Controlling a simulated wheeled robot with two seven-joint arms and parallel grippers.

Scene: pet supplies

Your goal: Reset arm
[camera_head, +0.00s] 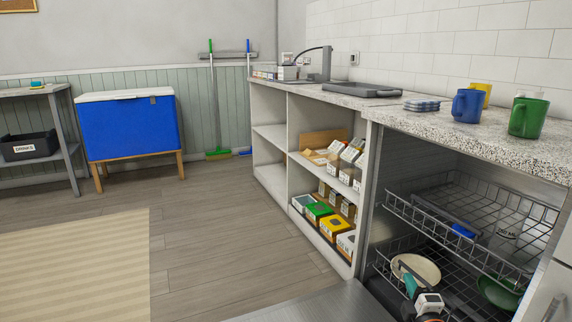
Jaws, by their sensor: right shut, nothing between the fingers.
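My right gripper (412,287) is low at the bottom right, in front of the dishwasher racks. It is shut and empty. A cream plate (416,267) stands in the lower rack (453,291) just behind it. I cannot tell whether the gripper touches the plate or rack. My left gripper is out of view.
A metal panel (312,306) extends in front of the dishwasher. The upper rack (430,222) is above my gripper. Mugs, blue (467,106) and green (526,117), stand on the counter (455,122). Open wooden floor (205,235) lies left.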

